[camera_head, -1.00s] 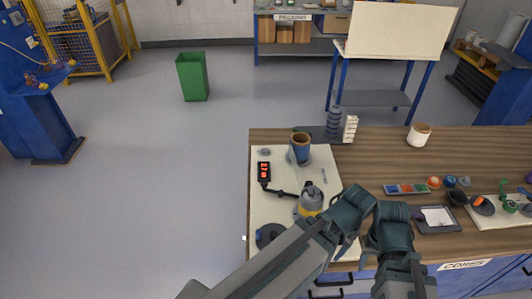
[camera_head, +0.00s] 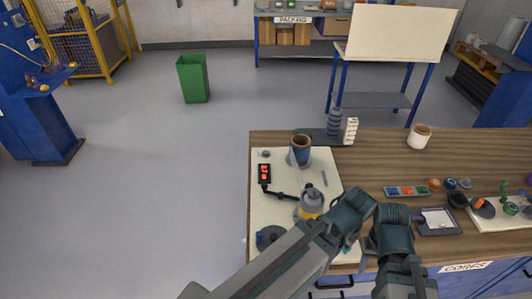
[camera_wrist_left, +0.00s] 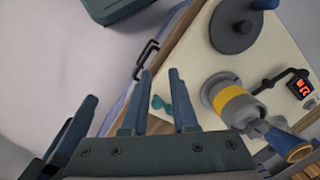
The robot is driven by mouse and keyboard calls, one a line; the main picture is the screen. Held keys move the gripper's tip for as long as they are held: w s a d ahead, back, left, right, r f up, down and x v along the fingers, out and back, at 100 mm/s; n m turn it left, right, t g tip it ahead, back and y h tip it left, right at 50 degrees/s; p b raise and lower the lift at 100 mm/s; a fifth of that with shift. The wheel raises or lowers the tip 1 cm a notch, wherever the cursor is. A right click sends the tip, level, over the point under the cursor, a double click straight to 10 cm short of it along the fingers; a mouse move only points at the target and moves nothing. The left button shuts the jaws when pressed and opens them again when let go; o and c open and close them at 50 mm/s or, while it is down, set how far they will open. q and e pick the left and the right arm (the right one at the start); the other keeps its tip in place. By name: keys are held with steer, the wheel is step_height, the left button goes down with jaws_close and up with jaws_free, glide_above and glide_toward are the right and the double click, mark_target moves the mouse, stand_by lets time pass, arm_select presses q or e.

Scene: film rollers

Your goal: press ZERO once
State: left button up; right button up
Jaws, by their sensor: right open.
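A small black readout box (camera_head: 264,173) with glowing red digits stands on the white mat; it also shows in the left wrist view (camera_wrist_left: 302,88). A dark arm joins it to a grey device with a yellow band (camera_head: 311,204), which the left wrist view shows closer (camera_wrist_left: 236,104). No ZERO label is legible.
A dark disc (camera_head: 269,237), a blue-brown cup (camera_head: 300,150) and a small teal piece (camera_wrist_left: 161,104) are on the mat (camera_head: 262,209). A tray of coloured pieces (camera_head: 406,191), a grey tray (camera_head: 437,221) and a white cup (camera_head: 419,137) stand to the right. The wooden bench's middle is clear.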

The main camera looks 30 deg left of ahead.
arm_select(q)
jaws_close()
stand_by(1.3)
